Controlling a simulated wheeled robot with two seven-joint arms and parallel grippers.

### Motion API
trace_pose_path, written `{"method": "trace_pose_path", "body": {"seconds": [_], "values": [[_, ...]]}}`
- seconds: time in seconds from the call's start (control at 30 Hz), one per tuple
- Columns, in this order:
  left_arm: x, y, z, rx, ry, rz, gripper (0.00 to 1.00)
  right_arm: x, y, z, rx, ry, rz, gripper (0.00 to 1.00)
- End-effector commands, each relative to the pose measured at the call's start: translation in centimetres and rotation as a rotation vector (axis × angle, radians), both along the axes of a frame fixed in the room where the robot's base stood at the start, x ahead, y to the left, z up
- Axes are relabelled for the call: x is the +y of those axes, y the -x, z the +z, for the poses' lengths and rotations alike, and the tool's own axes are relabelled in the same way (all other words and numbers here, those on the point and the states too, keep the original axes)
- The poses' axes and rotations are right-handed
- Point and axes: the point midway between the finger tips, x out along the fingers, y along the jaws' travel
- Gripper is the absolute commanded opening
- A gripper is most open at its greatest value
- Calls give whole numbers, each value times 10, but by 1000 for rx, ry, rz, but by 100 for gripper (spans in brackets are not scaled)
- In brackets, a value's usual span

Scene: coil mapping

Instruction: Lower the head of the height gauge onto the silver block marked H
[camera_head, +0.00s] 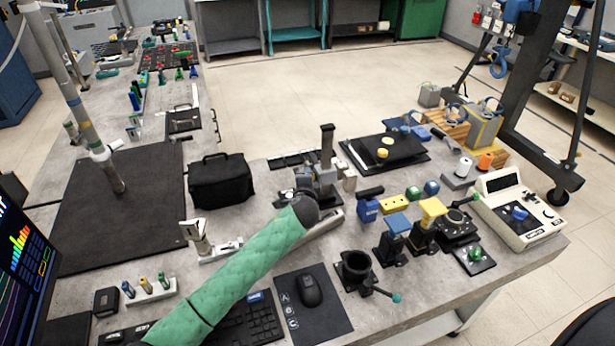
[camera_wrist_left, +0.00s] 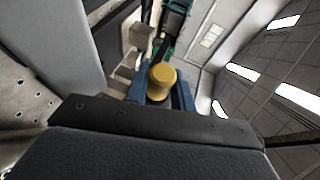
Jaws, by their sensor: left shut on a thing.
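The height gauge (camera_head: 327,145) stands upright near the middle of the table, with a dark column top. My left arm reaches it from the lower left, and its wrist covers part of the gauge's lower portion. In the left wrist view my left gripper (camera_wrist_left: 162,92) is shut on a yellow knob (camera_wrist_left: 161,80), with a blue finger on each side. Pale blocks (camera_wrist_left: 142,36) show beyond the fingers. A small pale block (camera_head: 348,174) stands just right of the gauge in the head view; no letter H can be read on it. The gauge's head is mostly hidden. My right gripper is not seen.
A black bag (camera_head: 221,182) stands left of the gauge. A black plate with yellow knobs (camera_head: 385,152) lies behind right. Blue and yellow-topped stands (camera_head: 397,224) and a black cup fixture (camera_head: 355,270) are at front right. A dark mat (camera_head: 130,215) covers the left.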

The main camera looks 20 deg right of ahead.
Motion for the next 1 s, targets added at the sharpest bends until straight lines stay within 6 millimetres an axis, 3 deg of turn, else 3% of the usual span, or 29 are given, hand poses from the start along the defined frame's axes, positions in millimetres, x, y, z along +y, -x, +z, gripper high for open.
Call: {"method": "trace_pose_path", "body": {"seconds": [0.37, 0.4, 0.5, 0.93, 1.0], "values": [[1, -1, -4, 0, -1, 2, 0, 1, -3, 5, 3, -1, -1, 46], [1, -1, -4, 0, -1, 2, 26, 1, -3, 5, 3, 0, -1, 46], [1, -1, -4, 0, -1, 1, 46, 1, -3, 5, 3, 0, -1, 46], [2, 5, -1, 0, 0, 0, 46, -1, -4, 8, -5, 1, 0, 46], [4, 10, 1, 0, 0, 0, 46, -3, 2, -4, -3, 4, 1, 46]]}}
